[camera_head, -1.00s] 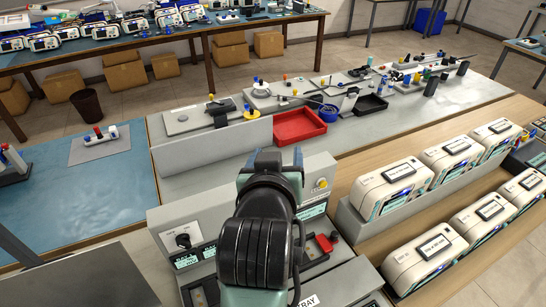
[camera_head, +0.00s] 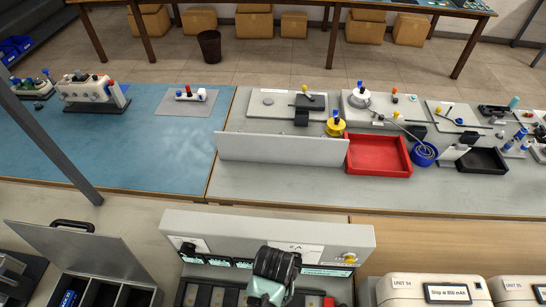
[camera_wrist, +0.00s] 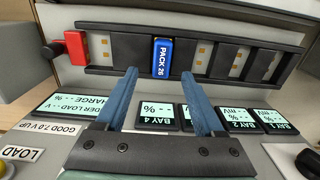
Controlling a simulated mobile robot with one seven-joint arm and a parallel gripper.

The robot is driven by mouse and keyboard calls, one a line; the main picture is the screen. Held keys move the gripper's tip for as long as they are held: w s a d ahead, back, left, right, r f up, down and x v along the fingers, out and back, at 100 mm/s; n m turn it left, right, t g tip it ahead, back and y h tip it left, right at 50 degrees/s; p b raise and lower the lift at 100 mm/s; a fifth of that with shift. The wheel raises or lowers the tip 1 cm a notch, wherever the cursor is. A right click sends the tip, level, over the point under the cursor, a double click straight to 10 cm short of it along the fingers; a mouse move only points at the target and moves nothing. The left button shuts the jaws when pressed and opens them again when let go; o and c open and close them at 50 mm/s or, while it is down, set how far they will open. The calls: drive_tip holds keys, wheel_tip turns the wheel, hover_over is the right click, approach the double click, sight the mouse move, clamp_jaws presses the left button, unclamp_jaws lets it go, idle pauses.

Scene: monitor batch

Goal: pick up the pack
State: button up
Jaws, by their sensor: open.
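A blue pack (camera_wrist: 162,57) labelled "PACK 26" sits upright in a slot of the dark bay rack (camera_wrist: 113,56), seen in the wrist view. My gripper (camera_wrist: 162,73) is open and empty, with its two blue fingers pointing at the rack. The fingertips lie to either side of the pack's lower end in the picture; they do not appear to touch it. The other slots in the rack look empty. In the head view my dark arm hides part of the charger station (camera_head: 270,228), and neither the pack nor my fingers can be made out there.
A red block (camera_wrist: 76,46) stands at the rack's left end. Bay displays (camera_wrist: 156,117) lie below the rack. In the head view an open black case (camera_head: 95,290) is at lower left, and white units (camera_head: 435,290) stand at right. A red tray (camera_head: 378,155) lies on the bench behind.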

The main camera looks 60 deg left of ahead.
drive_tip(key=shift+w+f, duration=0.15)
drive_tip(key=shift+f, duration=0.3)
drive_tip(key=shift+s+f+p, duration=0.15)
drive_tip(key=shift+f+p, duration=0.1)
drive_tip(key=shift+f, duration=0.9)
drive_tip(key=shift+s+f+p, duration=0.15)
drive_tip(key=shift+f+p, duration=0.05)
drive_tip(key=shift+f, duration=0.95)
drive_tip(key=shift+s, duration=0.1)
clamp_jaws()
